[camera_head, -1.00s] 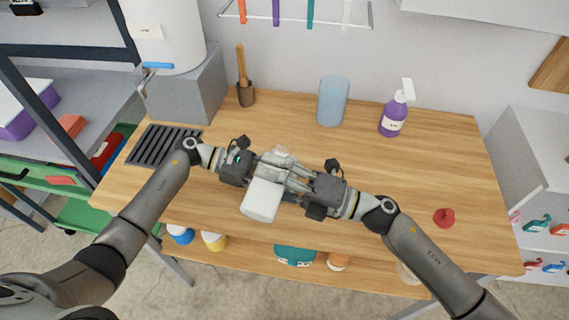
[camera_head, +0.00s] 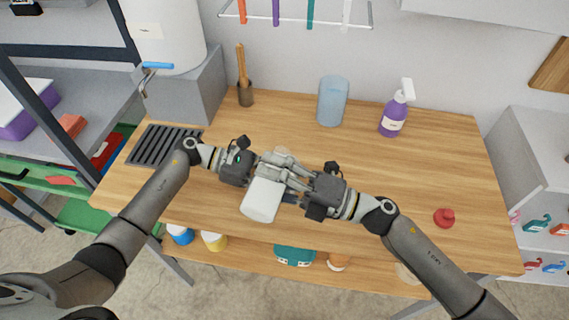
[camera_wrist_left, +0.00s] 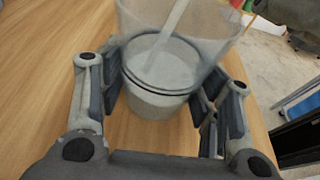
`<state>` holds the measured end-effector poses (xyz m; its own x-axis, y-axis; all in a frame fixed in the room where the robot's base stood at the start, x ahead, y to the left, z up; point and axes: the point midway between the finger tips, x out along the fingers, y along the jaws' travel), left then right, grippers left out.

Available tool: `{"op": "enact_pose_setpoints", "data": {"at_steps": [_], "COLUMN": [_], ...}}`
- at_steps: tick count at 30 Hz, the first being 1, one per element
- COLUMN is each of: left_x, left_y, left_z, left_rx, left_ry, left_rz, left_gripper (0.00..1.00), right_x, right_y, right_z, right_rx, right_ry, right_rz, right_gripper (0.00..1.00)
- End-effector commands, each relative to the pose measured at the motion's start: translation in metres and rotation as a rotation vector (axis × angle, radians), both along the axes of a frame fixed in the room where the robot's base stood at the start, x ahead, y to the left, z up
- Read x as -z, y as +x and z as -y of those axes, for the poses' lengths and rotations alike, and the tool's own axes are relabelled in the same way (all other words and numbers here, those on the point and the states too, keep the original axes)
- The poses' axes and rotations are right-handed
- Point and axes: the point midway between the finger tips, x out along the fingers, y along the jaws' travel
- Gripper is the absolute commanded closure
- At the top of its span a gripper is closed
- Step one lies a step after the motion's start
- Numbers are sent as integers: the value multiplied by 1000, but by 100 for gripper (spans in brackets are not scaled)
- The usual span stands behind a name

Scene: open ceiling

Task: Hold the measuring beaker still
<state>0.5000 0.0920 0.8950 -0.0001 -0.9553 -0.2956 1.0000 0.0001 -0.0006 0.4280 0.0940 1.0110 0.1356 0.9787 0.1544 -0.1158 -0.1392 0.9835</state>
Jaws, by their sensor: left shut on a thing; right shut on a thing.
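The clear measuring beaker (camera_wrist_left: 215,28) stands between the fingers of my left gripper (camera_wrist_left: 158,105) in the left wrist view. Pale content shows low in it, and a pale streak runs down into it; I cannot tell if that is a stream or a rod. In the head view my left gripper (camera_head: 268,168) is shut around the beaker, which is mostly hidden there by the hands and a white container. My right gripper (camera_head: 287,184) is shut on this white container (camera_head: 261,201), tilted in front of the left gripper. The two grippers almost meet above the wooden table.
On the wooden table (camera_head: 420,170) stand a blue cylinder (camera_head: 332,101), a purple spray bottle (camera_head: 394,112) and a holder with a wooden handle (camera_head: 245,94). A red object (camera_head: 444,218) lies at right. A dark grate (camera_head: 163,145) is at left. The table's right side is mostly clear.

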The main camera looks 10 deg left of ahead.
Motion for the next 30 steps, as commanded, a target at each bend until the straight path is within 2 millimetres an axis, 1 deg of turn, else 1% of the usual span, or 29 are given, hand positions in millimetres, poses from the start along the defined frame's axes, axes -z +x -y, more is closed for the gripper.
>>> {"op": "enact_pose_setpoints", "data": {"at_steps": [30], "left_x": [0], "left_y": [0], "left_z": [0], "left_rx": [0], "left_ry": [-1], "left_rz": [0], "left_gripper": [55], "right_x": [2], "right_y": [1], "right_z": [0], "right_rx": [0], "right_ry": [10], "right_rz": [-61], "right_gripper": [76]}}
